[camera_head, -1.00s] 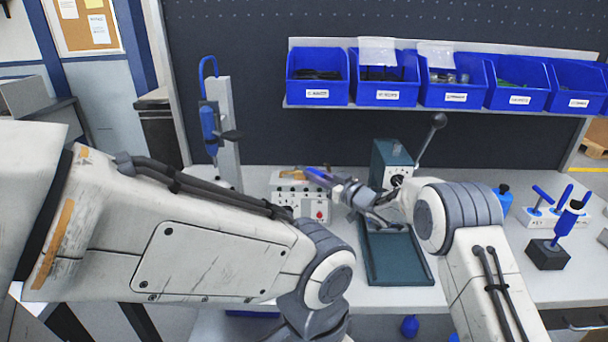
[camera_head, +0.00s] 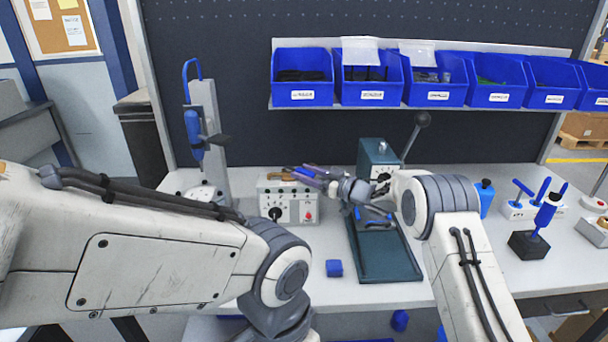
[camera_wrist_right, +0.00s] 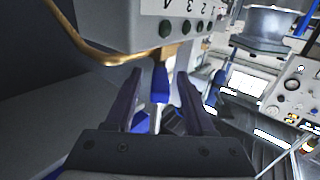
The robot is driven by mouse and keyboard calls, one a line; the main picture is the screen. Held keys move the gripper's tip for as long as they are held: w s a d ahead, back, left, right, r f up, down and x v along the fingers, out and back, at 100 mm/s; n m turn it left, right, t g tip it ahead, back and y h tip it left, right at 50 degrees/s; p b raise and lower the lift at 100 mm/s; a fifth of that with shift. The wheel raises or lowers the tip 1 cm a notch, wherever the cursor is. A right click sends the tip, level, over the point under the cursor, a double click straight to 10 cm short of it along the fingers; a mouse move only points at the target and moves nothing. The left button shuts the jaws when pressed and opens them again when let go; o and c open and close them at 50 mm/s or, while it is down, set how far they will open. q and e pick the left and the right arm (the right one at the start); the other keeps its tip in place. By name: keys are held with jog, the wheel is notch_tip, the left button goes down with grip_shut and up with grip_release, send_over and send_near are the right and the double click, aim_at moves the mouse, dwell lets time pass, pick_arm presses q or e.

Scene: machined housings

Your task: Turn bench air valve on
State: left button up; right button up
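The air valve shows as a brass pipe (camera_head: 287,175) at the top of a grey control box (camera_head: 291,205), with a blue lever handle (camera_wrist_right: 160,82) beside the pipe in the right wrist view. My right gripper (camera_head: 311,173) reaches in from the right at the top of the box. In the right wrist view its two dark fingers (camera_wrist_right: 158,95) stand apart, one on each side of the blue handle, with gaps visible.
A green lever press (camera_head: 378,160) with a dark green tray (camera_head: 388,262) stands right of the box. A blue block (camera_head: 334,268) lies on the bench before the box. A blue-handled stand (camera_head: 205,130) is at left. Blue bins (camera_head: 303,78) line the shelf above.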

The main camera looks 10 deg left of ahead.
jog(key=shift+f, duration=0.1)
jog(key=shift+d, duration=0.15)
jog(key=b+v, duration=0.2)
jog(key=v, duration=0.8)
jog(key=shift+s+d, duration=0.1)
